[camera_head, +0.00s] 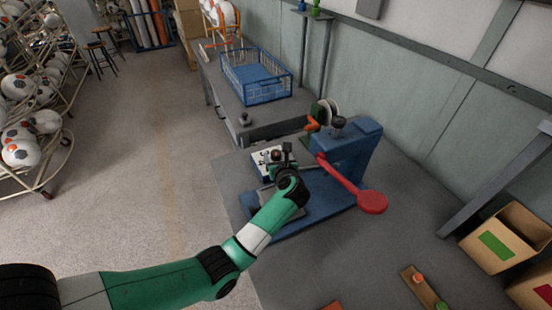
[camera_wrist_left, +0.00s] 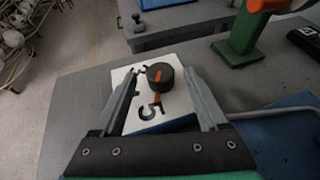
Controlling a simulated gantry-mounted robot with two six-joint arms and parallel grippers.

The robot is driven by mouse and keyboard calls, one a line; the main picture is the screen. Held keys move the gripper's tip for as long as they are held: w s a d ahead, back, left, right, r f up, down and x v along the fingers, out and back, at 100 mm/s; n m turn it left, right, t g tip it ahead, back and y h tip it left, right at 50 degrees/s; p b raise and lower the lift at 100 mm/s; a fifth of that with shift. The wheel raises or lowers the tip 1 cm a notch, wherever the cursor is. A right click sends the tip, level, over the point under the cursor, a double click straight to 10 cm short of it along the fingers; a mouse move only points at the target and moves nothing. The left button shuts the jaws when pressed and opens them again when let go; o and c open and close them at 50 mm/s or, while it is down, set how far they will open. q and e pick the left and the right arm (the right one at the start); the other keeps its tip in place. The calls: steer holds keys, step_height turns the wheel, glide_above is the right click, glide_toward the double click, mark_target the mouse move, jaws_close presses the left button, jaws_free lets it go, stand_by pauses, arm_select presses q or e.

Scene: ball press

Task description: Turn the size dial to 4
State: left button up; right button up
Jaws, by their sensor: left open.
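The size dial is a black round knob (camera_wrist_left: 160,76) with an orange pointer line, on a white plate (camera_wrist_left: 120,78) with black numerals. A large 5 shows on the near side of the knob. Another numeral at its left is partly hidden and hard to read. The plate also shows in the head view (camera_head: 259,157), beside the blue press. My left gripper (camera_head: 280,159) is open over the plate. In the left wrist view its fingers (camera_wrist_left: 160,80) stand either side of the knob; I cannot tell whether they touch it. My right gripper is not in view.
The blue press (camera_head: 345,150) has a red lever (camera_head: 372,201) reaching toward the right. A green stand (camera_wrist_left: 238,52) is beyond the plate. A blue wire basket (camera_head: 262,88) stands on the far table. Cardboard boxes (camera_head: 497,245) stand at the right.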

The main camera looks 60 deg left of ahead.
mark_target(276, 154)
arm_select(q)
steer(key=shift+b+x, duration=0.45)
steer(key=shift+x, duration=1.1)
steer(key=shift+c, duration=0.2)
jaws_close()
